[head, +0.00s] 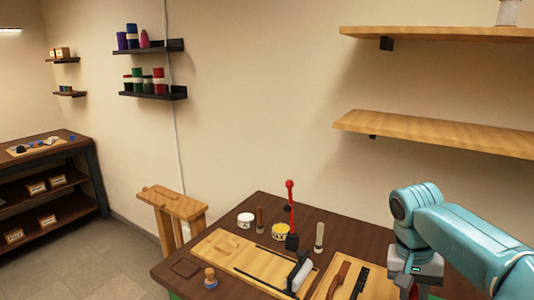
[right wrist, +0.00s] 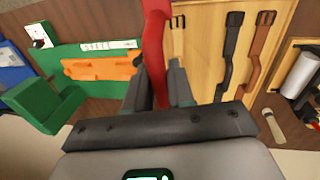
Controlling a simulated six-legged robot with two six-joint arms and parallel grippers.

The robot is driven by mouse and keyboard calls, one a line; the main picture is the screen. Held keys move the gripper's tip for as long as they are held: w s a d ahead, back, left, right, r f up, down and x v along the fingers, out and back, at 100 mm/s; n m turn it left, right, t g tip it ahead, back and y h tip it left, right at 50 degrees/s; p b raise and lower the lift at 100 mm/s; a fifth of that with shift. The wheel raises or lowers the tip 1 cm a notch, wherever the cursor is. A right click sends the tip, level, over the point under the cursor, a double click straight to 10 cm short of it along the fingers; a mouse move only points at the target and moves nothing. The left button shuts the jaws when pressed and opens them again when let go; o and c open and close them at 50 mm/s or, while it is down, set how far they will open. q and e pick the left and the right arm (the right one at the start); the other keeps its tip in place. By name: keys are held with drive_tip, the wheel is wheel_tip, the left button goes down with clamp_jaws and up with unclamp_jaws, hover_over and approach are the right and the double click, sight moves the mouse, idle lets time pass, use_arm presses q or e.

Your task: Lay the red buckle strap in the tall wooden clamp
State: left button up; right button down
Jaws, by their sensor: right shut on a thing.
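A red strap (right wrist: 155,45) is held between the fingers of my right gripper (right wrist: 158,82) in the right wrist view. It runs up out of the top of that picture, so its far end and buckle are hidden. In the head view my right gripper (head: 412,291) is at the bottom right, over the table's right part, with its fingertips cut off and no strap visible. The tall wooden clamp (head: 172,205) stands on the floor beyond the table's left end, well away from the gripper. Its top looks clear. My left gripper is in neither view.
The dark table (head: 268,208) carries a pale board (head: 228,250), jars, a red-handled lever tool (head: 290,195) and a white roller (head: 300,272). Brown and black straps (right wrist: 262,50) lie on a wooden board. A green block (right wrist: 48,105) is nearby. Shelves (head: 440,130) jut from the wall.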

drive_tip(key=s+a+f+n, duration=0.1)
drive_tip(key=a+f+n, duration=0.1)
drive_tip(key=f, duration=0.3)
drive_tip(key=s+a+f+n, duration=0.1)
drive_tip(key=a+f, duration=0.3)
drive_tip(key=f, duration=0.1)
drive_tip(key=s+a+f+n+t, duration=0.1)
drive_tip(key=a+f+n, duration=0.1)
drive_tip(key=f, duration=0.4)
drive_tip(key=shift+s+a+n, duration=0.2)
drive_tip(key=shift+a+n, duration=0.1)
drive_tip(key=shift+a, duration=0.3)
drive_tip(key=shift+w+a, duration=0.15)
drive_tip(key=shift+w, duration=0.05)
drive_tip(key=shift+r, duration=0.1)
drive_tip(key=shift+s, duration=0.15)
